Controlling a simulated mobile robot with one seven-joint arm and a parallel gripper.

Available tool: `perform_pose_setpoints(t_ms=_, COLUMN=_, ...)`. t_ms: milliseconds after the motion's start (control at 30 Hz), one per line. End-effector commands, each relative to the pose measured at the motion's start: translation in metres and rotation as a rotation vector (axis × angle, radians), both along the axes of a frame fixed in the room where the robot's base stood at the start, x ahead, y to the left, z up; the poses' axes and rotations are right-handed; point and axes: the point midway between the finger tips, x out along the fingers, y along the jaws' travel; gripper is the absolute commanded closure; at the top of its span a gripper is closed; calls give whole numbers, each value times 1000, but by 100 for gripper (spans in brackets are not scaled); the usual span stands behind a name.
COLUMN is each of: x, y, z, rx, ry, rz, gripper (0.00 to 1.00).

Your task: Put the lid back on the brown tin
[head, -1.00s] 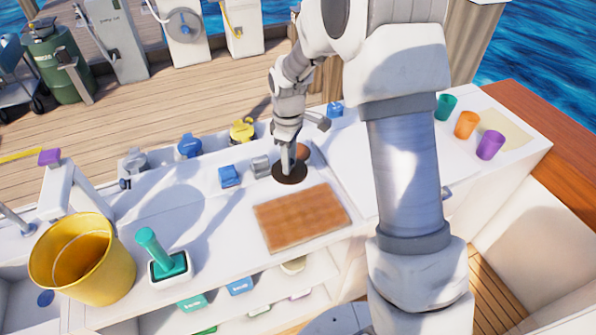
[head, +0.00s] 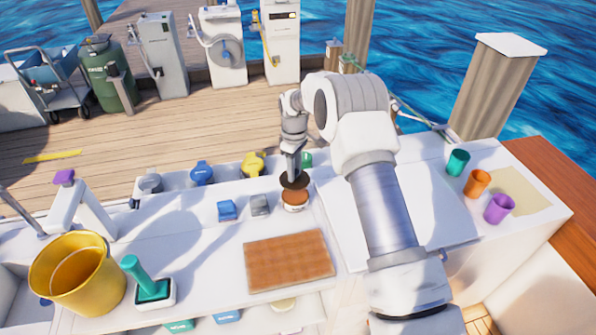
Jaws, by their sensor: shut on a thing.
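My gripper (head: 293,172) is shut on a dark brown round lid (head: 297,182) and points downward on the white counter's far side. The lid is held roughly flat. The brown tin (head: 295,203) stands just below and in front of the lid in the picture, with a reddish-brown top and a paler side. The lid overlaps the tin's far edge in this view. I cannot tell whether lid and tin touch.
A grey block (head: 259,205) and a blue block (head: 227,211) stand left of the tin. A wooden board (head: 289,261) lies in front. A yellow bucket (head: 79,277) and a teal-handled tool (head: 147,282) are at left. Cups, including an orange one (head: 477,183), stand at right.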

Motion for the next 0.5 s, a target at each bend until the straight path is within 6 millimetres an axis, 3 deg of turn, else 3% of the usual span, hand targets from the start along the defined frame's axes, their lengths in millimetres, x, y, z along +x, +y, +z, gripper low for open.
perform_pose_setpoints(t_ms=500, x=5, y=2, z=-18, rx=-1, ry=1, rz=-5, gripper=100)
